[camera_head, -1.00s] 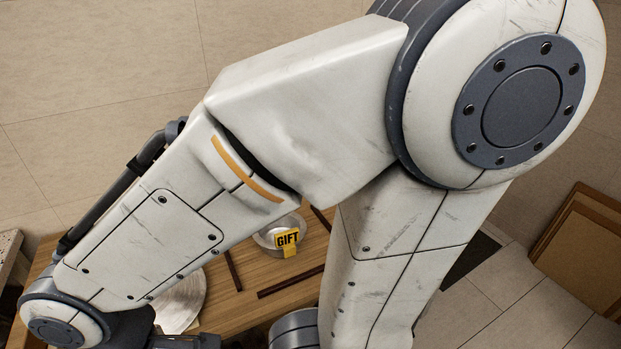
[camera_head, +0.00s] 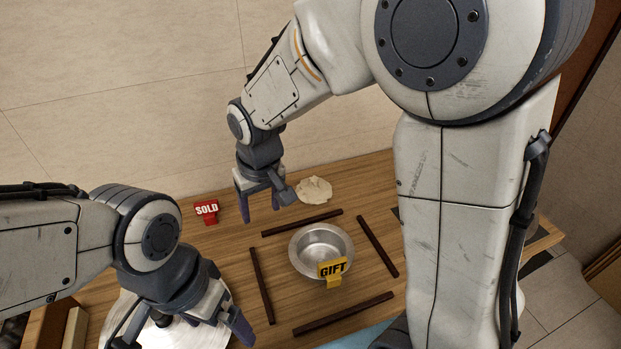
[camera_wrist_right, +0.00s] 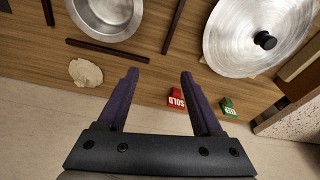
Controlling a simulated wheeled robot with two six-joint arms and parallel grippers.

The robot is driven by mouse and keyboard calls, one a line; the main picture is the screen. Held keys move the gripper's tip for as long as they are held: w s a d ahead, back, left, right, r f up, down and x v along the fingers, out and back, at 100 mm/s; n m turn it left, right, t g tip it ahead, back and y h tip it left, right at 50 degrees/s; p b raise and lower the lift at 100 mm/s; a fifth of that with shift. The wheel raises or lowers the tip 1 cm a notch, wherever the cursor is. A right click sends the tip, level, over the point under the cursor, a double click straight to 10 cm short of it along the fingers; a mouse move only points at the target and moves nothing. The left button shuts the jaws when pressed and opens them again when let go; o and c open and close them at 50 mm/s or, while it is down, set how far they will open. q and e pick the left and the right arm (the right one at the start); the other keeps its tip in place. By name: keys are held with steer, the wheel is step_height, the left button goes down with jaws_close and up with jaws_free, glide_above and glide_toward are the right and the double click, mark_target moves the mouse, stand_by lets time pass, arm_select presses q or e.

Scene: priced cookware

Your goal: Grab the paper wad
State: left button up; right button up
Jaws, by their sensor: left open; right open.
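The paper wad (camera_head: 314,190) is a crumpled, cream-coloured, flattish lump on the wooden table near its far edge. In the right wrist view the wad (camera_wrist_right: 86,73) lies to the left of both fingers. My right gripper (camera_head: 262,212) is open and empty, pointing down just left of the wad in the head view and apart from it. Its fingers (camera_wrist_right: 160,76) show in the right wrist view with bare table between their tips. My left gripper (camera_head: 182,338) is open over the lid at the lower left, its tips partly cut off by the frame.
A metal pan (camera_head: 322,250) with a yellow GIFT tag (camera_head: 333,268) sits inside dark strips (camera_head: 302,223). A red SOLD tag (camera_head: 206,212) stands left of my right gripper. A metal lid (camera_wrist_right: 245,45) and green tag (camera_wrist_right: 228,107) show in the wrist view.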

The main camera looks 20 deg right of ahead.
steer(key=w+d+f+m, duration=0.2)
steer(key=w+d, duration=0.2)
steer(key=w, duration=0.4)
steer(key=m+t+h, duration=0.2)
steer(key=m, duration=0.2)
glide_toward(314, 179)
steer(key=p+x, duration=0.1)
steer(key=x, duration=0.3)
steer(key=shift+w, duration=0.15)
steer(key=p+x, duration=0.1)
steer(key=x, duration=0.1)
steer(key=p+x, duration=0.1)
steer(key=x, duration=0.2)
steer(key=shift+d+f+p, duration=0.1)
steer(key=shift+f+p, duration=0.1)
steer(key=shift+p, duration=0.1)
steer(key=shift+f, duration=0.35)
jaws_close()
